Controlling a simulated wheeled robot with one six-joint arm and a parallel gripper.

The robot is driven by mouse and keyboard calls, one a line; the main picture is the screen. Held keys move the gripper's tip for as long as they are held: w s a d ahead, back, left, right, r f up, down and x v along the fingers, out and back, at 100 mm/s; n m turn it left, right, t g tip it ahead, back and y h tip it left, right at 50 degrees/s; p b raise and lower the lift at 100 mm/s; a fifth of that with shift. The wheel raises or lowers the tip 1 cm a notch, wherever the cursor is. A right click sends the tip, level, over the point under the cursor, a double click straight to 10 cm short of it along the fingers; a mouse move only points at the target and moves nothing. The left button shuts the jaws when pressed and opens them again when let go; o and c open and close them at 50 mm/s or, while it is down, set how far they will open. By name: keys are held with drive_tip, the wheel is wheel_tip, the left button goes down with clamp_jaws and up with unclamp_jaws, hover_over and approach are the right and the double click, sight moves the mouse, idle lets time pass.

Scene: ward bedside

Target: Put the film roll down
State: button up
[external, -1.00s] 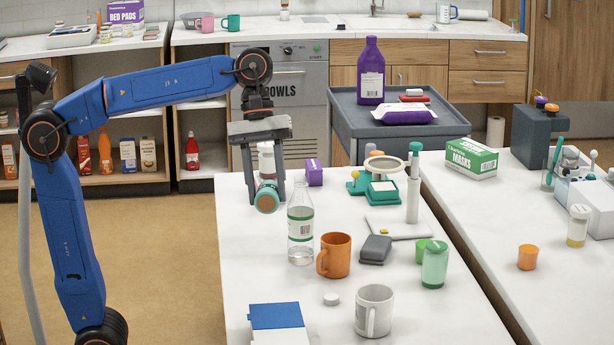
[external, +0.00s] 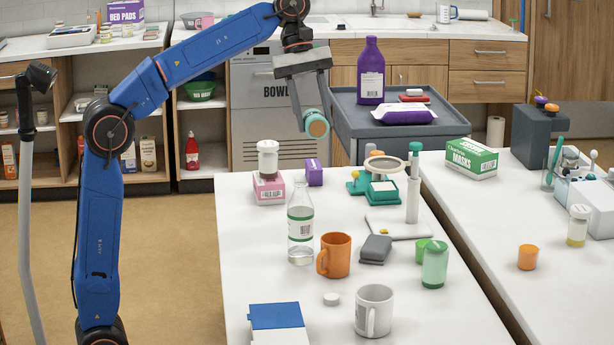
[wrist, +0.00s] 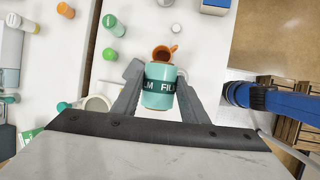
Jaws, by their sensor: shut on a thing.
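The film roll (external: 316,126) is a teal cylinder with a tan end. In the wrist view the film roll (wrist: 159,88) shows a dark band lettered "FILM". My gripper (external: 309,122) is shut on it and holds it in the air, well above the white table (external: 250,240). In the wrist view my gripper's fingers (wrist: 158,95) press on both sides of the roll. In the external view the roll hangs above the far part of the table, in front of the grey cart.
On the table stand a clear bottle (external: 300,225), an orange mug (external: 334,255), a white mug (external: 374,310), a pink box (external: 268,190) with a white jar on it, and a purple box (external: 314,172). A grey cart (external: 400,115) stands behind.

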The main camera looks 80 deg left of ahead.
drive_tip(key=w+a+f+n+t, duration=0.1)
drive_tip(key=w+a, duration=0.2)
drive_tip(key=a, duration=0.5)
drive_tip(key=w+a+f+n+y, duration=0.1)
drive_tip(key=w+a+n, duration=0.15)
drive_tip(key=a, duration=0.65)
drive_tip(key=w+a+f+n+t, duration=0.1)
drive_tip(key=w+a, duration=0.2)
drive_tip(key=a, duration=0.5)
wheel_tip(320, 180, down, 27)
drive_tip(key=shift+a+r, duration=0.15)
drive_tip(key=shift+g, duration=0.3)
drive_tip(key=o, duration=1.1)
drive_tip(key=v, duration=1.2)
drive_tip(key=shift+s, duration=0.1)
